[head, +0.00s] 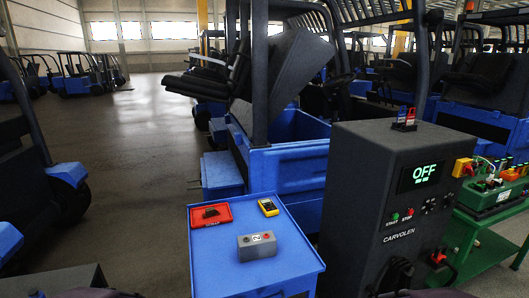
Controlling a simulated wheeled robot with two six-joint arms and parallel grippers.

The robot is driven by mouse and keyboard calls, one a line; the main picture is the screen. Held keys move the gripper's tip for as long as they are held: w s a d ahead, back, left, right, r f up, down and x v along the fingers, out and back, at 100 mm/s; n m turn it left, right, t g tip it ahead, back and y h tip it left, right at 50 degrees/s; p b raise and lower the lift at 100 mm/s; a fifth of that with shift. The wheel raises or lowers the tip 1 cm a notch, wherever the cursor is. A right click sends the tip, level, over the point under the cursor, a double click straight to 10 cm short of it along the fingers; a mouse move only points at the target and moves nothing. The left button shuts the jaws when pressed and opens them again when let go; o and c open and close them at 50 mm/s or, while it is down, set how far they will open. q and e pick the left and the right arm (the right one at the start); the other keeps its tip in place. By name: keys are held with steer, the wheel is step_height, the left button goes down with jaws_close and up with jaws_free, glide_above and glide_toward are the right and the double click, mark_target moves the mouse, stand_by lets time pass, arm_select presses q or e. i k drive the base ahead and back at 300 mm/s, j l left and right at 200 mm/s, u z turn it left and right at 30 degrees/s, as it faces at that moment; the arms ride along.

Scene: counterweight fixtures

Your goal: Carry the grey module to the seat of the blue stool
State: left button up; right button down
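The grey module (258,247) is a small box with red terminals and a white label on top. It sits near the front of the flat top of a blue cart (292,263), in the lower middle of the head view. A low blue piece with a flat top (221,170) stands behind the cart, against the open forklift; it may be the blue stool, but I cannot tell for sure. Neither of my grippers shows; only dark shapes that may be parts of my arms show at the bottom edge.
A red tray (226,217) and a yellow meter (268,207) lie behind the module. A dark charger cabinet reading OFF (360,217) stands right of the cart, with a green bench (466,238) beyond. Forklifts stand around; the floor at left (140,150) is clear.

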mark_target(255, 246)
steer(key=i+l, duration=0.2)
steer(key=i, duration=0.2)
steer(key=i+l, duration=0.15)
steer(key=i, duration=0.2)
steer(key=i+l, duration=0.2)
steer(key=i, duration=0.2)
steer(key=j+u, duration=0.05)
